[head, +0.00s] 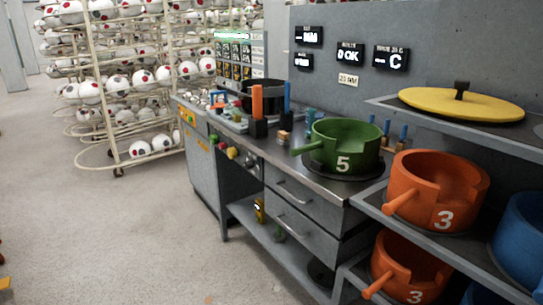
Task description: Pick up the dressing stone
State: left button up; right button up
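I cannot tell for sure which item is the dressing stone. Several small items stand on the metal workbench (323,182), among them a small tan block (284,138) near its front edge. Behind it an orange upright piece (257,100) and a blue upright piece (287,97) stand in dark holders. A green pan-shaped mould (345,146) marked 5 sits at the bench's right end on a dark round plate. Neither of my grippers is in view.
A shelf at right holds orange moulds (438,190) marked 3, a blue mould (523,240) and a yellow lid (461,103). Wire racks of white balls (144,78) stand at back left. Drawers (290,189) are shut.

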aim_at(283, 140)
jog(key=i+j+u, duration=0.25)
jog(key=i+j, duration=0.15)
jog(key=j, duration=0.25)
jog(key=i+j+u, duration=0.25)
jog(key=i+j, duration=0.25)
